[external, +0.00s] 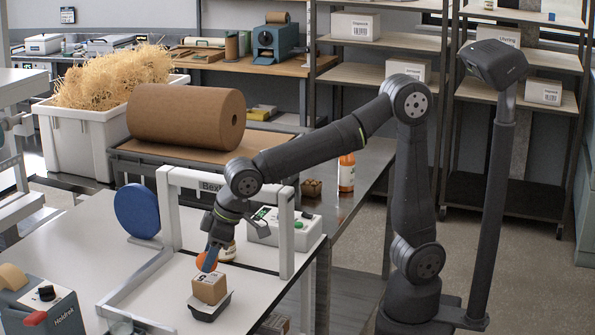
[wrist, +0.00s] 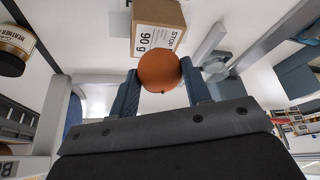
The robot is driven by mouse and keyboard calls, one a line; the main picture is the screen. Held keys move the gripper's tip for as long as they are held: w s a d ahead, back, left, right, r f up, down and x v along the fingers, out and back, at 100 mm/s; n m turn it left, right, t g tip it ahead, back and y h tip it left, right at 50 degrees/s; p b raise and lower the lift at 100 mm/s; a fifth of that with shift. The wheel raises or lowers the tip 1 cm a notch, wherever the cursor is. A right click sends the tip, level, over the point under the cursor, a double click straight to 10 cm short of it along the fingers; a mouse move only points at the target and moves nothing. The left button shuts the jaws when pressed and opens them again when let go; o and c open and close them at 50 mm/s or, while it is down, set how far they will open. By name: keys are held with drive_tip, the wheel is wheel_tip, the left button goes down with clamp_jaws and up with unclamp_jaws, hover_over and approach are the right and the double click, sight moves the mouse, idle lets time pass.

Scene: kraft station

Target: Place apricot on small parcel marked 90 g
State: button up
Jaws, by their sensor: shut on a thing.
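The apricot (wrist: 159,70) is a round orange fruit between the two fingertips of my gripper (wrist: 160,84) in the wrist view. In the external view the apricot (external: 207,261) shows at the tip of my gripper (external: 211,255), just above and behind the small parcel. In the wrist view the parcel (wrist: 158,24) has a white label reading "90 g". The apricot overlaps the label's edge there; I cannot tell whether they touch.
A white frame (external: 226,180) stands over the table behind the parcel. A blue disc (external: 137,211) stands at the left.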

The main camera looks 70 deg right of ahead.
drive_tip(key=shift+f, duration=0.65)
drive_tip(key=shift+f, duration=0.1)
drive_tip(key=o, duration=1)
drive_tip(key=v, duration=1.2)
